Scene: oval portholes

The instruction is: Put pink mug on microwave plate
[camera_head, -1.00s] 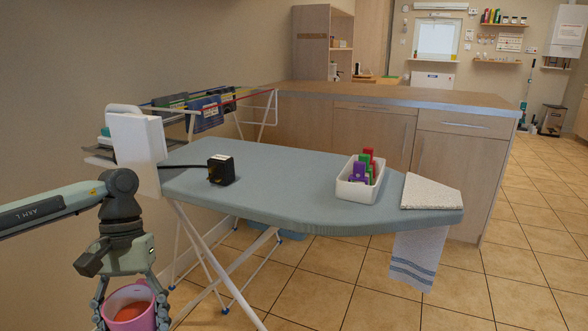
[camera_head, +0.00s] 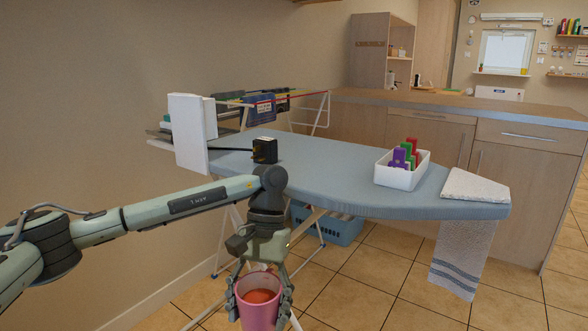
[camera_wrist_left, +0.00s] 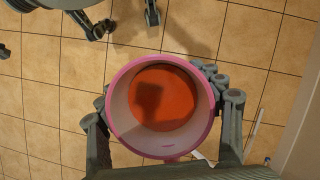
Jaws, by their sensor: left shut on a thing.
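The pink mug (camera_head: 257,311) with orange-red contents is held upright in my left gripper (camera_head: 259,288), low in front of the ironing board in the head view. The fingers are shut on it from both sides. In the left wrist view the mug (camera_wrist_left: 113,117) is seen from above over the tiled floor, with gripper fingers (camera_wrist_left: 165,135) at its left and right. The microwave and its plate are not in view. My right gripper is not in view.
An ironing board (camera_head: 330,180) stands ahead with a white box of coloured items (camera_head: 402,177), a black device (camera_head: 265,150) and a folded cloth (camera_head: 475,187). A counter (camera_head: 450,110) is behind it. A blue basket (camera_head: 338,228) sits below. Tiled floor (camera_head: 370,280) at the right is clear.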

